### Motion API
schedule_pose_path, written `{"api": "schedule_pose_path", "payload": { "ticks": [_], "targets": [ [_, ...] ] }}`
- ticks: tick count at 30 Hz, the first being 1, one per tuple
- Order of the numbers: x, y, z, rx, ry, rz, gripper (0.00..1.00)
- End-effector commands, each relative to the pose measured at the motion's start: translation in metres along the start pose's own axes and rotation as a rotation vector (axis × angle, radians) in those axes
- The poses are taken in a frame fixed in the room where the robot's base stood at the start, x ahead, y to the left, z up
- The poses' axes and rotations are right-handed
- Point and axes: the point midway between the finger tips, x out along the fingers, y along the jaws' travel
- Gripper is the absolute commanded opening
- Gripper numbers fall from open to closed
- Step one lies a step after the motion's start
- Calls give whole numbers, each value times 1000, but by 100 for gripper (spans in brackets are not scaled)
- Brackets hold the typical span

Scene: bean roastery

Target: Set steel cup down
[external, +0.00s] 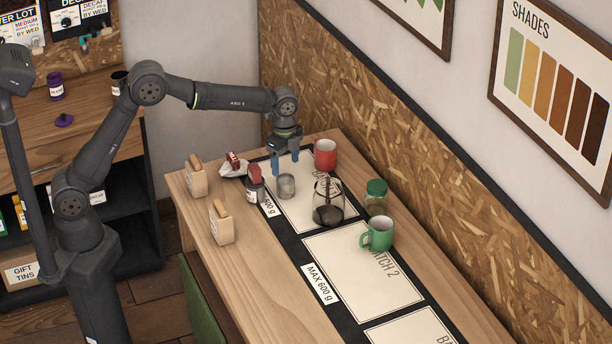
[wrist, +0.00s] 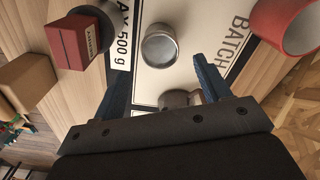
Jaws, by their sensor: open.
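The steel cup (external: 286,186) stands upright on the nearest-to-the-back white panel (external: 303,221) of the black-bordered mat. It also shows in the wrist view (wrist: 160,47), seen from above with its open mouth towards the camera. My gripper (external: 285,166) is open, its blue fingers pointing down just behind and above the cup in the external view. In the wrist view the fingers (wrist: 160,68) are spread apart and the cup lies beyond their tips, not gripped.

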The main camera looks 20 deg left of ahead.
Motion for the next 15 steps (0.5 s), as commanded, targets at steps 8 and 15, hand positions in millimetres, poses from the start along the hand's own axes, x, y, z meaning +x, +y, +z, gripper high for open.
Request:
{"api": "schedule_pose_path", "payload": {
  "ticks": [8, 15],
  "targets": [
    [-28, 0, 0, 0, 0, 0, 73],
    [-30, 0, 0, 0, 0, 0, 73]
  ]
}}
